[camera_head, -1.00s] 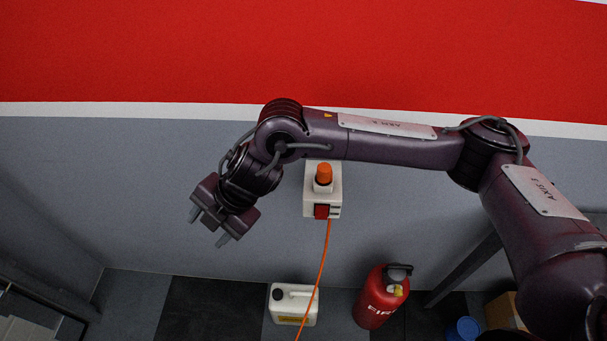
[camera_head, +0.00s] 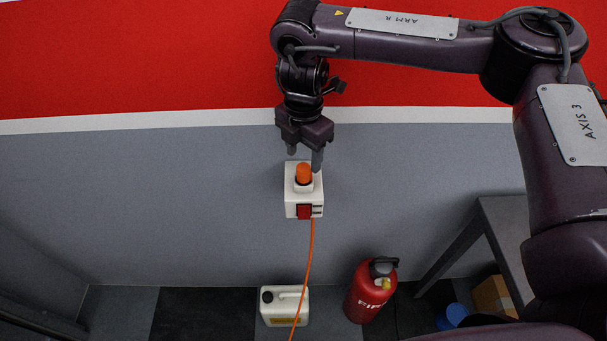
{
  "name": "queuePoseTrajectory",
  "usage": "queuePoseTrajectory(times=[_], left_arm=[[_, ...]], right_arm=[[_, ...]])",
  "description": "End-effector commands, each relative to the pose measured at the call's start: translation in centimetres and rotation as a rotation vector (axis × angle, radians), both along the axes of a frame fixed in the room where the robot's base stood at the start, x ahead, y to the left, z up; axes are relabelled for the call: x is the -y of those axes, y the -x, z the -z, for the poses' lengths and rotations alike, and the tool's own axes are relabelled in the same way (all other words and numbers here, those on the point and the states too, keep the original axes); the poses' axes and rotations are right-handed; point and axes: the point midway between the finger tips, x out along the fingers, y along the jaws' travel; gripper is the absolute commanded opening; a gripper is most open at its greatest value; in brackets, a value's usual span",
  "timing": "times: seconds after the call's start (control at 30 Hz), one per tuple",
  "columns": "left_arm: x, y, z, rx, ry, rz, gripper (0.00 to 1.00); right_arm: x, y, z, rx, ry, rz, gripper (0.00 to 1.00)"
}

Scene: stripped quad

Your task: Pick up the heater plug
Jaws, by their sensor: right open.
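The heater plug (camera_head: 303,174) is an orange knob-like plug seated in a white socket box (camera_head: 291,199) on the grey wall. The box has a red switch (camera_head: 304,211) at its lower front, and an orange cable (camera_head: 311,255) hangs from it. My right gripper (camera_head: 305,162) is open and points down at the plug. Its two grey fingertips are close to the top of the plug, one at each side in the picture. I cannot tell whether they touch it. My left gripper is not in view.
A red fire extinguisher (camera_head: 368,294) and a white canister (camera_head: 286,312) stand on the floor below. A grey table (camera_head: 503,222), a cardboard box (camera_head: 491,296) and a blue object (camera_head: 454,316) are at the right. The wall left of the socket is clear.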

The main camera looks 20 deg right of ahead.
Motion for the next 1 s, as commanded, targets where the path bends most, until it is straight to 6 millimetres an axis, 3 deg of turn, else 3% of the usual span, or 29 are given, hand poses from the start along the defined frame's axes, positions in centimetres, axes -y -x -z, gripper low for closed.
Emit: queuePoseTrajectory(times=[0.23,0.53,0.9,1.0], left_arm=[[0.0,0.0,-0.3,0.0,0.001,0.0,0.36],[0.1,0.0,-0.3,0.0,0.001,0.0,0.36],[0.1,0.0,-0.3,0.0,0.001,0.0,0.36],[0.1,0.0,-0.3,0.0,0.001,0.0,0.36]], right_arm=[[0.0,0.0,3.3,-0.003,-0.002,0.0,0.54],[0.0,0.0,3.7,0.0,0.0,-0.001,0.54],[0.0,0.0,3.7,0.0,0.0,-0.001,0.07],[0.0,0.0,3.7,0.001,0.0,-0.001,0.04]])
